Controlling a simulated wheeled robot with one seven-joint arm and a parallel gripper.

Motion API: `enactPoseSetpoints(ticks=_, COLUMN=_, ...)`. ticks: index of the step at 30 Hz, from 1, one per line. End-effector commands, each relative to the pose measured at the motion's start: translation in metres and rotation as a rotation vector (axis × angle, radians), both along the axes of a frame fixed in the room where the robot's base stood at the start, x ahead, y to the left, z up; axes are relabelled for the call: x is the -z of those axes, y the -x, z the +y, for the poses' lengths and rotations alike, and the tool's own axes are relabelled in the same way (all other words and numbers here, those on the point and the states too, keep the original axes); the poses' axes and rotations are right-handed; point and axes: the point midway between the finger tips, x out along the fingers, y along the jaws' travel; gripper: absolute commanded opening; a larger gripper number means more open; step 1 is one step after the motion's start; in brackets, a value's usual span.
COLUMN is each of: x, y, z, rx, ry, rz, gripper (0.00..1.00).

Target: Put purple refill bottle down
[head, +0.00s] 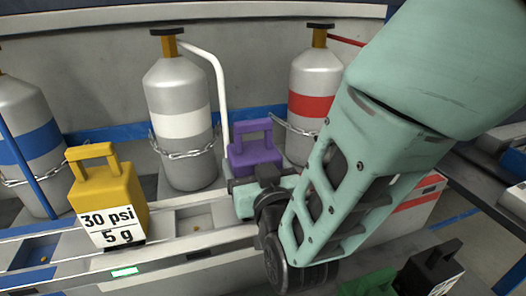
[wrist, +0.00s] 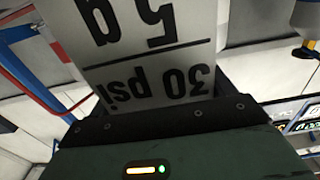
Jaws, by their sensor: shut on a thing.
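The purple refill bottle (head: 255,154) has a loop handle and stands upright in front of the gap between two gas cylinders. My gripper (head: 252,190) is shut on it from the near side and hides its lower part. In the wrist view, the bottle's white label (wrist: 150,60) reads "30 psi 5 g" upside down, close against the gripper. I cannot tell whether the bottle's base touches the station.
A yellow refill bottle (head: 105,195) stands on the charging station's bench to the left. An empty recess (head: 197,222) lies between it and my gripper. Chained cylinders with white (head: 180,115), red (head: 312,100) and blue (head: 25,135) bands stand behind. Green (head: 370,284) and black (head: 432,268) objects are low at the right.

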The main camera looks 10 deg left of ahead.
Motion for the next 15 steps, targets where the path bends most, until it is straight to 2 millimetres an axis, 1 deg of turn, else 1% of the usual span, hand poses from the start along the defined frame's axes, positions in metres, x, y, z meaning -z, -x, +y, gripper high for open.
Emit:
enactPoseSetpoints(ticks=3, x=0.0017, y=-0.0005, z=0.0003, rx=0.001, ry=-0.004, rz=-0.005, gripper=0.11)
enactPoseSetpoints(ticks=4, x=0.0028, y=0.0, z=-0.0001, rx=0.0, ry=0.0, rz=0.0, gripper=0.9)
enactPoseSetpoints(ticks=5, x=0.0025, y=0.0, z=-0.0001, rx=0.0, ry=0.0, rz=0.0, gripper=0.98)
enactPoseSetpoints(ticks=6, x=0.0025, y=-0.0001, z=-0.0002, rx=0.0, ry=0.0, rz=0.001, gripper=1.0)
enactPoseSetpoints(ticks=12, x=0.002, y=0.0, z=-0.0001, rx=0.0, ry=0.0, rz=0.001, gripper=1.0)
enactPoseSetpoints(ticks=15, x=-0.0023, y=0.0, z=0.0, rx=0.0, ry=0.0, rz=0.001, gripper=1.0)
